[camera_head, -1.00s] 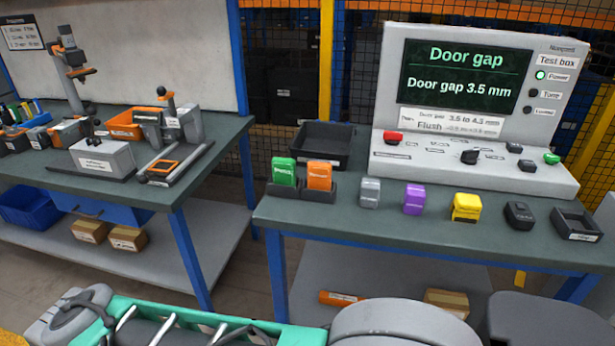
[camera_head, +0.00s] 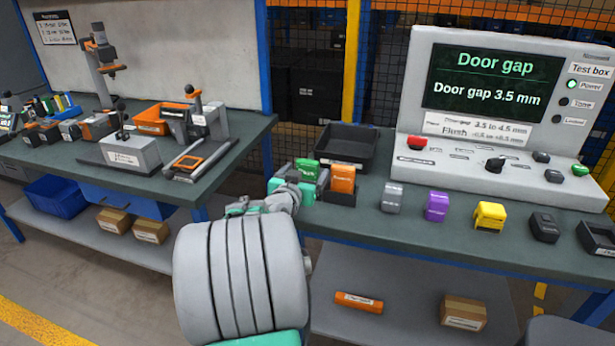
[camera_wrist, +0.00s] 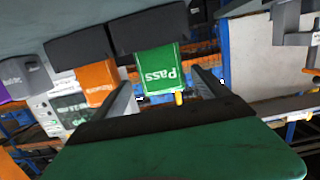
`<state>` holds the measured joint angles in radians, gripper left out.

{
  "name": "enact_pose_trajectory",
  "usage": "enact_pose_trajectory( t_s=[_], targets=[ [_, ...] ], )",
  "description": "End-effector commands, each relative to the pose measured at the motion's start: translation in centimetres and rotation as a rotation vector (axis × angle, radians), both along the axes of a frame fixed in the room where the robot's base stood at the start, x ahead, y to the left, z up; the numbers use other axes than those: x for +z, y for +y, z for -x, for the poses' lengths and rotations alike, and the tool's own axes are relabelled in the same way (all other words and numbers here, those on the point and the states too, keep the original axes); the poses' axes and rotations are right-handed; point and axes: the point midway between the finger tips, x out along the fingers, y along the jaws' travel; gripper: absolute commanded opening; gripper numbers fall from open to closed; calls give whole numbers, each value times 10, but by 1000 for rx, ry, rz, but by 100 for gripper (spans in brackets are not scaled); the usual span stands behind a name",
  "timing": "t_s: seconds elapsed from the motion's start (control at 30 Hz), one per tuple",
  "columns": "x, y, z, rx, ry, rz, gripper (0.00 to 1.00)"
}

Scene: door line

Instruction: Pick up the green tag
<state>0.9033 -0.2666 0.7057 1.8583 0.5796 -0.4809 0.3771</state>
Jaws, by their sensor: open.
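The green tag (camera_head: 307,168) stands in a dark holder (camera_head: 341,198) at the left end of the test bench, beside an orange tag (camera_head: 343,178). My gripper (camera_head: 290,192) is at the tag, and my wrist hides part of the tag's lower side in the head view. In the wrist view the green tag (camera_wrist: 160,72), marked "Pass", appears upside down between the two fingers of my gripper (camera_wrist: 165,92). The fingers are open, one on each side of it. The orange tag (camera_wrist: 98,80) shows just left of the left finger.
A black tray (camera_head: 345,147) stands behind the tags. Grey (camera_head: 392,197), purple (camera_head: 437,206) and yellow (camera_head: 489,216) blocks stand to the right, in front of the test box (camera_head: 520,110). The left bench (camera_head: 60,160) holds several fixtures.

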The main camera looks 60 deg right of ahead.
Motion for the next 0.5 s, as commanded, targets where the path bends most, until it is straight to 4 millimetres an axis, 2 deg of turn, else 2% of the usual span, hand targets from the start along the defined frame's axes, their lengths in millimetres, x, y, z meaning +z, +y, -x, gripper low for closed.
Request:
enact_pose_trajectory(
  t_s=[0.1, 0.2, 0.4, 0.5],
  targets=[
    [-4, -21, -4, -2, 2, -2, 85],
    [-5, -30, -6, 0, 0, -2, 85],
    [-6, -30, -7, 2, 0, -2, 85],
    [-6, -30, -7, 2, 1, -2, 77]
  ],
)
